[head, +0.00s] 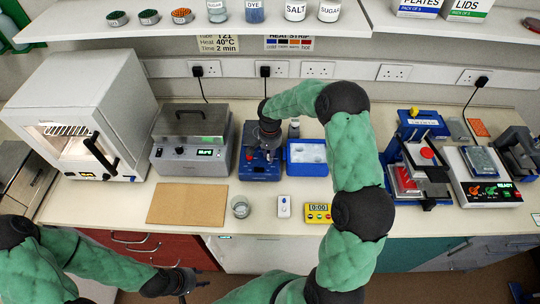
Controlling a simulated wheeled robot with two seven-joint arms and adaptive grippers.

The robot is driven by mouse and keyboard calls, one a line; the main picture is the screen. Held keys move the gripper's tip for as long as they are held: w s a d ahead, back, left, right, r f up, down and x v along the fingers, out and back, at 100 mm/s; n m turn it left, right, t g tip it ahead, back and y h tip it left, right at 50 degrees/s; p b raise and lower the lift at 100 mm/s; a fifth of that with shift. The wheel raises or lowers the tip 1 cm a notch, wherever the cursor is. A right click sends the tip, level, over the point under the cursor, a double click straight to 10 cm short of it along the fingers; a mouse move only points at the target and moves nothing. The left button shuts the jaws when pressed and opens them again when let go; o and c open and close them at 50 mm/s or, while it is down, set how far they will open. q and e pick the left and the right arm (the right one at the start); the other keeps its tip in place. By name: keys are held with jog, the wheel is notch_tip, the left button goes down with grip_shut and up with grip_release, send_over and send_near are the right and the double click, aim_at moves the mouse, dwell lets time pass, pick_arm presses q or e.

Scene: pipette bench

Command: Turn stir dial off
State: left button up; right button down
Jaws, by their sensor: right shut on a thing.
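The blue stirrer unit (259,172) stands on the bench near the middle of the head view, with controls along its front. My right gripper (262,150) points down at the front of this unit, shut on what appears to be the stir dial. The dial itself is mostly hidden by the fingers, so its setting cannot be read. My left gripper (186,281) hangs low in front of the bench, away from the unit. Its fingers are too small and dark to tell open from shut.
A blue tray (307,169) sits right of the unit, and a grey bath (190,160) sits left. In front are a brown board (187,204), a glass beaker (241,207), a white device (284,207) and a yellow timer (318,213). A shelf (190,22) overhangs the back.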

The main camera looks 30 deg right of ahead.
jog(key=n, duration=0.4)
jog(key=shift+n+b, duration=0.3)
jog(key=n, duration=1)
jog(key=shift+n, duration=0.4)
jog(key=n+p, duration=0.1)
jog(key=n, duration=0.4)
jog(key=shift+n, duration=0.4)
jog(key=c, duration=1.1)
grip_release()
jog(key=shift+o, duration=0.2)
